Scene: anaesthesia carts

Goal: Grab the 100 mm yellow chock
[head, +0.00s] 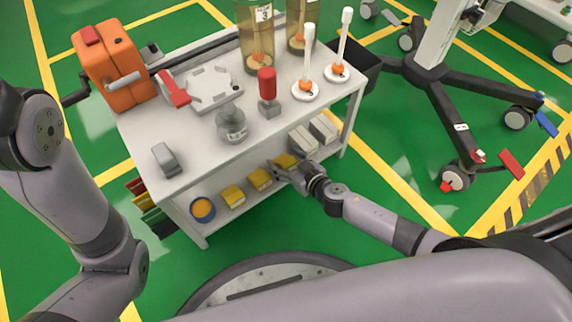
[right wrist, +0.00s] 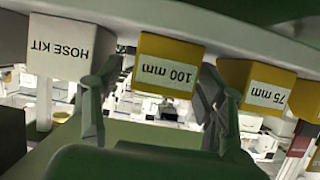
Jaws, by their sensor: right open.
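The 100 mm yellow chock (right wrist: 168,64) shows in the right wrist view with its white label upside down. In the head view it appears to be the yellow block (head: 285,160) at my right gripper (head: 282,174), on the cart's lower shelf. In the right wrist view my right gripper (right wrist: 160,80) is open, with one finger to each side of the chock's labelled end. I cannot tell whether either finger touches it. My left arm shows at the left of the head view, but its gripper is out of view.
The 75 mm chock (right wrist: 265,89) and the HOSE KIT box (right wrist: 70,47) flank the chock closely. Another yellow block (head: 233,196) and a blue-rimmed round container (head: 202,209) share the shelf. The cart top (head: 195,150) overhangs it. A wheeled stand (head: 430,75) is at right.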

